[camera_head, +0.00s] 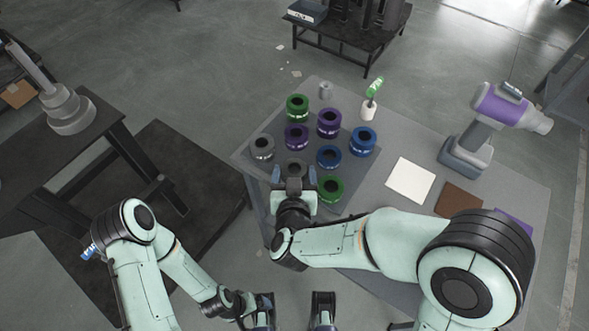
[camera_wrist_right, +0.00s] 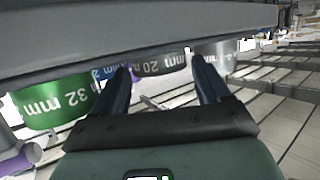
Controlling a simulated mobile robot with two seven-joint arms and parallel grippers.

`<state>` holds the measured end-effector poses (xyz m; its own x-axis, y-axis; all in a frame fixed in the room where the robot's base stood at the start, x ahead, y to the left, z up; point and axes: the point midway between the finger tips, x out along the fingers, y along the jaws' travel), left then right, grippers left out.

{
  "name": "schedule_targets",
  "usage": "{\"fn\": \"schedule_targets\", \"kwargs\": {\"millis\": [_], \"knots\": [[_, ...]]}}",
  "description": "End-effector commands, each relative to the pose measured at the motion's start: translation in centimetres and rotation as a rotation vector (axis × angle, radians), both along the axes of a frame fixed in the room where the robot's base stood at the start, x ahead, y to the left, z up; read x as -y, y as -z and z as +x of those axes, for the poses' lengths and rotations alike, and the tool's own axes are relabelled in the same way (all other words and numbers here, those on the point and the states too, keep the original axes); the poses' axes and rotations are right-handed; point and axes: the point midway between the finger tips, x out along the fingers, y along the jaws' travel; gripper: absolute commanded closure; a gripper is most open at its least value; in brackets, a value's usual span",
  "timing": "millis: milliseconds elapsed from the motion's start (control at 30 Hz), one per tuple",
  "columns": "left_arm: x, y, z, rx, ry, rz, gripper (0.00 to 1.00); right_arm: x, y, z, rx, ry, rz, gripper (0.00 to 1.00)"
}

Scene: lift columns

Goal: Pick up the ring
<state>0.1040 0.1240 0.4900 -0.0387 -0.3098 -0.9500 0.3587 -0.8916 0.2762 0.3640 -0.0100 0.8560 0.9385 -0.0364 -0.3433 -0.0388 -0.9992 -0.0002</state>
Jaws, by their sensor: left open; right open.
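Several thick labelled rings stand on a grey mat on the table: a green ring (camera_head: 297,107), a purple ring (camera_head: 297,139), a light grey ring (camera_head: 262,149), a blue ring (camera_head: 329,159) and another green ring (camera_head: 331,190). A dark grey ring (camera_head: 294,166) stands just beyond my right gripper (camera_head: 295,174), which is open and empty. In the right wrist view the picture is upside down; the dark grey ring (camera_wrist_right: 160,64), marked "20 mm", shows beyond and between the fingers (camera_wrist_right: 162,75). My left gripper (camera_head: 294,312) is open and empty at the bottom edge, partly cut off.
A purple-and-grey drill (camera_head: 483,128) stands on the table's right side. White (camera_head: 410,180) and brown (camera_head: 459,199) squares lie before it. A white holder (camera_head: 368,111) with a green-topped item stands behind the rings. A dark bench (camera_head: 50,150) is at left.

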Motion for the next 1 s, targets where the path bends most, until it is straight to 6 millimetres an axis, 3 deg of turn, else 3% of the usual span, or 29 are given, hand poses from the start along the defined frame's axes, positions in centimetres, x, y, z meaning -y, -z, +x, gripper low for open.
{"fn": "schedule_targets", "kwargs": {"millis": [100,333,367,500,833,1000], "knots": [[0.0,0.2,0.1,0.003,0.0,0.0,0.05,0.1,0.4,1.0,-0.001,0.002,-0.001,0.24],[0.0,0.2,0.1,0.003,0.0,0.0,0.05,0.1,0.4,1.1,0.0,0.001,0.0,0.24],[0.0,0.2,0.1,0.003,0.0,0.0,0.05,0.1,0.4,1.1,0.0,0.001,0.0,0.28],[0.0,0.2,0.1,0.003,0.0,0.0,0.05,0.1,0.4,1.1,0.0,0.001,0.0,0.7],[0.0,0.0,0.0,0.001,0.001,0.0,0.05,0.1,-0.1,1.1,0.003,0.001,0.002,0.7],[0.0,-1.0,-0.3,-0.01,0.003,-0.002,0.05,0.0,-2.9,1.1,0.007,0.001,0.006,0.7]]}}
